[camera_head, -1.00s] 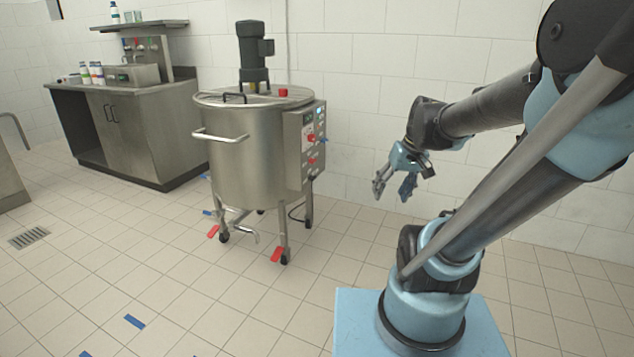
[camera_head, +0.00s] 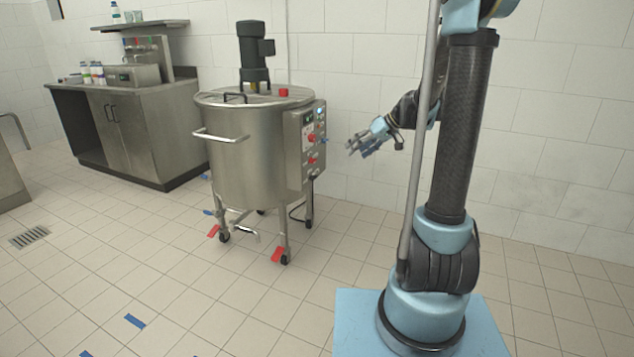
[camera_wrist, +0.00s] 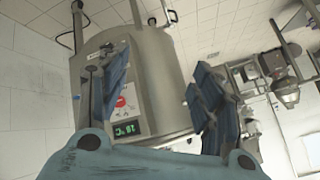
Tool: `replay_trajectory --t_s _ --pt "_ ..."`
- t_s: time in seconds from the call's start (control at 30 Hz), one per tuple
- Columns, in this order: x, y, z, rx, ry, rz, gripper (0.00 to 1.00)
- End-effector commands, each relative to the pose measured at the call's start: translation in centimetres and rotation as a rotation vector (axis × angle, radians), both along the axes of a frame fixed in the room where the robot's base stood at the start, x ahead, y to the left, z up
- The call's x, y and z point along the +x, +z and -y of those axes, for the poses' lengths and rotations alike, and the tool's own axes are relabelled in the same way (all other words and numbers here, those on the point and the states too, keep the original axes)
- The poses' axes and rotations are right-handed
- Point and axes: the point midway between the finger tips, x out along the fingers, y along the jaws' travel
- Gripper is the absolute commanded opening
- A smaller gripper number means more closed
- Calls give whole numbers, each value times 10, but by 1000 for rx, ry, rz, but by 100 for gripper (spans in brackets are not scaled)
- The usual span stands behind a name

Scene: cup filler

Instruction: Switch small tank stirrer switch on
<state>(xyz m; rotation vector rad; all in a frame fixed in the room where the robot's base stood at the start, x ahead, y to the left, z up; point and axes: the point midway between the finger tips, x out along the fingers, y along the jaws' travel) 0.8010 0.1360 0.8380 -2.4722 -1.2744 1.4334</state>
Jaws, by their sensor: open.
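The small steel tank (camera_head: 243,150) stands on wheeled legs with a stirrer motor (camera_head: 252,55) on its lid. A control panel (camera_head: 307,145) on its right side carries a small display and several red controls (camera_head: 312,138). I cannot tell which is the stirrer switch or its position. My gripper (camera_head: 357,148) is open and empty, right of the panel and apart from it. In the wrist view the tank (camera_wrist: 150,60) looks upside down. The panel's green-digit display (camera_wrist: 125,130) and a red control (camera_wrist: 120,102) show near the left finger, which partly covers the panel.
A steel counter (camera_head: 140,125) with bottles and a small machine stands at the back left. A tiled wall (camera_head: 370,60) runs behind the tank. Red wheel pedals (camera_head: 278,254) are at the tank's feet. The floor (camera_head: 190,290) in front is mostly clear.

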Motion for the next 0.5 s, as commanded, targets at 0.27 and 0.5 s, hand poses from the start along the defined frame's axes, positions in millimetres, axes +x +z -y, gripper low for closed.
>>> replay_trajectory --t_s 0.27,0.5 --pt "74 -26 -13 104 80 107 60" --pt "129 -57 -22 192 138 210 60"
